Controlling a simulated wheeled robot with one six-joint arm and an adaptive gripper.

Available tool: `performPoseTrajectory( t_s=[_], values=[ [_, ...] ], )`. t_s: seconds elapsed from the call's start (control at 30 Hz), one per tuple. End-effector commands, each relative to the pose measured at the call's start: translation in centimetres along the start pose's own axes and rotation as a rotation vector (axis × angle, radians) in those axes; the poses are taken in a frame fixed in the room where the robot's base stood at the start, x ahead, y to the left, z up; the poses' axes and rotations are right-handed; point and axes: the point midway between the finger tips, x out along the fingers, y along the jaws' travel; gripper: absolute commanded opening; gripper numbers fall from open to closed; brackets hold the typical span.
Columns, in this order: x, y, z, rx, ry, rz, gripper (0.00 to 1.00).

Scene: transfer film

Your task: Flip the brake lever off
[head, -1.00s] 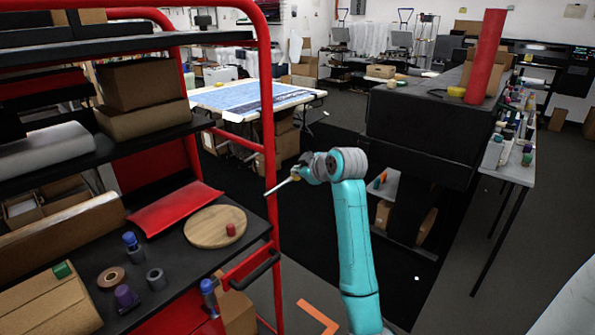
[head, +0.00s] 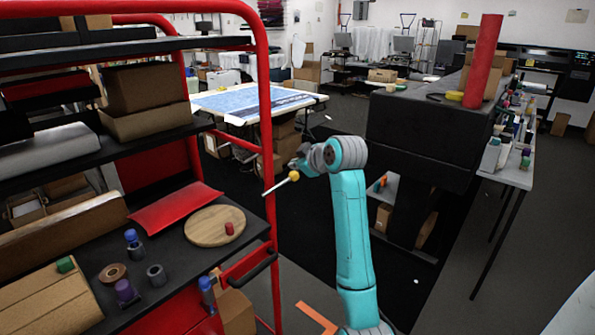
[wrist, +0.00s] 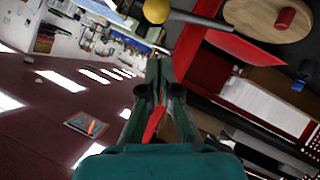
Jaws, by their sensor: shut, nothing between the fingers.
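The brake lever is a thin grey rod (head: 275,187) with a yellow ball knob (head: 294,176) at its end. It slants up and right from beside the cart's red post. In the wrist view the yellow knob (wrist: 157,10) and part of the grey rod (wrist: 196,18) show at the top edge. My gripper (head: 294,163) is just above the knob in the head view, small and dark against the floor. In the wrist view my gripper (wrist: 158,66) has its fingers together with nothing between them, apart from the knob.
The red-framed cart (head: 266,120) fills the left with shelves of boxes and rolls. A round wooden board (head: 207,227) holds a small red cylinder. A large black machine (head: 420,125) stands to the right of my arm. Dark open floor lies between them.

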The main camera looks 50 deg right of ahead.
Motion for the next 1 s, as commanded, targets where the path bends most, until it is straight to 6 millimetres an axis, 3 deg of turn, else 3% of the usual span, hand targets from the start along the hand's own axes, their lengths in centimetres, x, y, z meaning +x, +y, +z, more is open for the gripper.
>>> performPoseTrajectory(
  t_s=[0.3,0.43,0.63,1.0],
  values=[
    [-5.5,-0.1,0.0,-0.001,0.002,0.003,0.0],
    [-7.0,-0.1,-0.1,0.0,0.003,0.002,0.0],
    [-8.0,-0.2,0.0,0.0,0.002,0.001,0.0],
    [-8.0,-0.2,-0.1,0.0,0.002,0.001,0.0]
  ],
)
